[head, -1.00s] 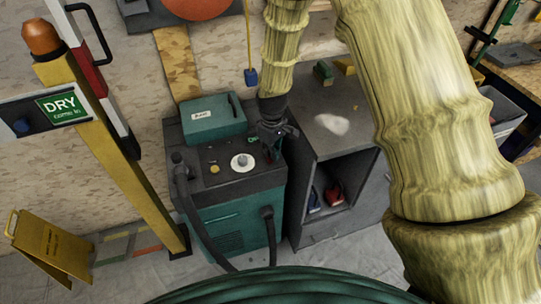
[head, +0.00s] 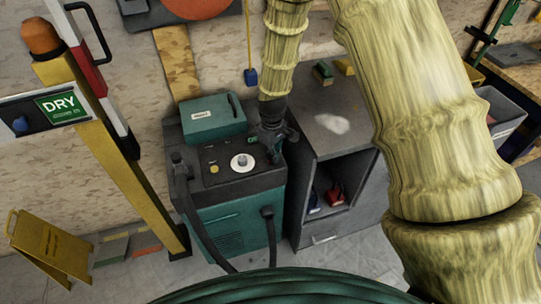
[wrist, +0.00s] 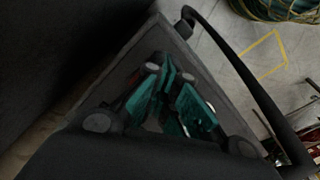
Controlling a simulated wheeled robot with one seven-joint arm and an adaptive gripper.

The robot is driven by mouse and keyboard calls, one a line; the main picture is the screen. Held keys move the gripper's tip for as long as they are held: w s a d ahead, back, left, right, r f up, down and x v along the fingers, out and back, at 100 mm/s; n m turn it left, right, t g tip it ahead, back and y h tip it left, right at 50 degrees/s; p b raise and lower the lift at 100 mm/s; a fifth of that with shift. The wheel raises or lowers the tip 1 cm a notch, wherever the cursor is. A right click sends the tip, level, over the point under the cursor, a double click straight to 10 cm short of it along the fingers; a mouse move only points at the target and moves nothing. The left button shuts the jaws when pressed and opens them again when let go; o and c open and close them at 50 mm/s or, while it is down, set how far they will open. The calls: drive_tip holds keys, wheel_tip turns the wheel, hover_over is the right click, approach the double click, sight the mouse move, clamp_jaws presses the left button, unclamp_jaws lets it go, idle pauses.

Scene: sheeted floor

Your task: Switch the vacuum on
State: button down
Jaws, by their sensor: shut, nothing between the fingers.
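The vacuum (head: 228,222) is a dark grey and teal cabinet standing against the wall in the head view. Its top panel carries a white dial (head: 242,162), a yellow button (head: 214,169) and a few small dark controls. My gripper (head: 272,154) is low over the right end of this panel, right of the dial. Whether the fingertips touch the panel cannot be told. The gripper hides the panel's right corner.
A teal box (head: 212,118) sits at the back of the vacuum's top. A black hose (head: 196,215) loops down its front. A grey cabinet (head: 318,150) stands close on the right. A yellow post (head: 120,170) and a yellow floor sign (head: 48,248) are on the left.

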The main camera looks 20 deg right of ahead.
drive_tip(key=shift+f, duration=0.15)
drive_tip(key=shift+r+p, duration=2.65)
drive_tip(key=shift+r, duration=0.9)
